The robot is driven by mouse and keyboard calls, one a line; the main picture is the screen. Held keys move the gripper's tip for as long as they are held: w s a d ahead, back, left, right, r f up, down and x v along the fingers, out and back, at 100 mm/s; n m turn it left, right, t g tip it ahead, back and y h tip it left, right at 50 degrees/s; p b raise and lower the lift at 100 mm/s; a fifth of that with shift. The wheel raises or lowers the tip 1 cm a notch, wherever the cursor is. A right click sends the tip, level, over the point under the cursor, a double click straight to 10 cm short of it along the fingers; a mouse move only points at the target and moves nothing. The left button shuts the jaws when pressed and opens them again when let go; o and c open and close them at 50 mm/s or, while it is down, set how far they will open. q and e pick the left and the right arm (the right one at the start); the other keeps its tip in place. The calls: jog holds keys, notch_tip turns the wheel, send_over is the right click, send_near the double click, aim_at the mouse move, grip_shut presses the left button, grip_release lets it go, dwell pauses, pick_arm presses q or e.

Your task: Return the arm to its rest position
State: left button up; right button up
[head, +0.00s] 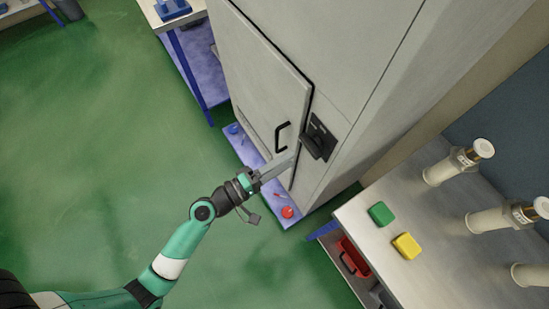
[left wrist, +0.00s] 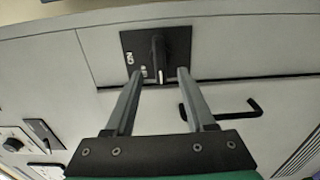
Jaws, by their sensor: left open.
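My left arm (head: 173,252) reaches in from the lower left toward the grey cabinet (head: 262,85). My left gripper (head: 290,160) is open, with its fingertips close to the black rotary switch (head: 318,140) on the cabinet front. In the left wrist view the two fingers (left wrist: 157,76) are spread, and the switch's black handle (left wrist: 157,52) appears between them. I cannot tell whether they touch it. The handle points down in that view, on a black plate with small white lettering. My right gripper is in neither view.
The cabinet door has a black pull handle (head: 281,137) beside the switch. At right, a table (head: 361,215) bears a green block (head: 381,213), a yellow block (head: 406,246) and several white cylinders. A red ball-like object (head: 288,212) lies low by the cabinet. Green floor at left is clear.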

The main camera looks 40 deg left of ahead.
pick_arm(q)
jog(key=v, duration=0.3)
jog(key=shift+s, duration=0.25)
